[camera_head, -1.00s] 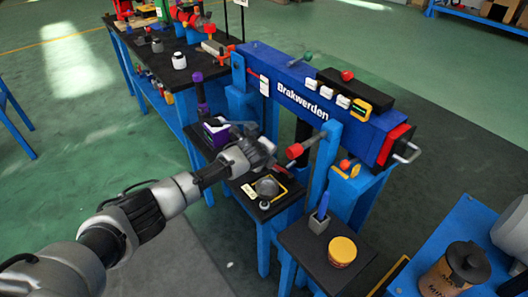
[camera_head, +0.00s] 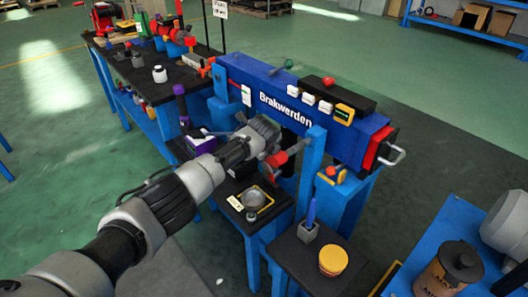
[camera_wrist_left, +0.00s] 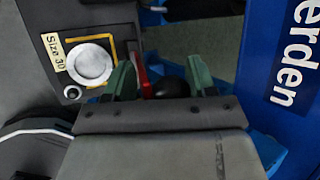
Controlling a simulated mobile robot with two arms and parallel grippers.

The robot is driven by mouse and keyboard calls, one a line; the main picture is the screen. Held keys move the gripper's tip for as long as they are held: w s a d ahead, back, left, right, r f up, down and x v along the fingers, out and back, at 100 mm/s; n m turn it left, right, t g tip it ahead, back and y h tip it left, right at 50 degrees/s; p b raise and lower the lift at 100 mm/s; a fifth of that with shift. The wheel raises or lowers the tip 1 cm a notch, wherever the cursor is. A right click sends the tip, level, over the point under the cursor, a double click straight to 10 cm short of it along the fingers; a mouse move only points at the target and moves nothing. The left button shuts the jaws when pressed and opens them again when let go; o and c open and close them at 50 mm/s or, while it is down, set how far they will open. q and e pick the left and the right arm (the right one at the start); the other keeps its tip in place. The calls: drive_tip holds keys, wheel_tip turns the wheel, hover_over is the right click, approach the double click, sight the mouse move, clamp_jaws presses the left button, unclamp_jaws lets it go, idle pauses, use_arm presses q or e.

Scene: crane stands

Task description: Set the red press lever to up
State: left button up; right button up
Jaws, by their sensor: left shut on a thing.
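The red press lever (camera_head: 277,159) shows its red end at the front of the blue press (camera_head: 300,98), beside a blue upright post. My left gripper (camera_head: 270,144) reaches it from the left and hides part of it. In the left wrist view, a red part of the lever (camera_wrist_left: 143,72) and a black round knob (camera_wrist_left: 171,88) lie between the green fingertips (camera_wrist_left: 162,80). The left gripper is shut on the lever; the exact contact is partly hidden. My right gripper is not in view.
A small stand with a round dish (camera_head: 253,198) is below my left gripper. A front stand holds a yellow-lidded tub (camera_head: 333,260) and a blue-handled tool in a grey holder (camera_head: 308,232). A blue bench with a canister (camera_head: 449,270) is at right.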

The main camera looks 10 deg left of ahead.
use_arm(q)
drive_tip(key=shift+d+r, duration=0.1)
drive_tip(key=shift+d, duration=0.15)
drive_tip(key=o, duration=0.9)
drive_tip(key=shift+w, duration=0.1)
drive_tip(key=shift+w+d+f, duration=0.15)
drive_tip(key=shift+w+f, duration=0.05)
drive_tip(key=shift+f, duration=0.1)
drive_tip(key=shift+s+a+r, duration=0.2)
drive_tip(key=shift+s+r, duration=0.05)
drive_tip(key=shift+r, duration=0.1)
drive_tip(key=p+v, duration=0.2)
drive_tip(key=v, duration=0.8)
drive_tip(key=shift+d, duration=0.1)
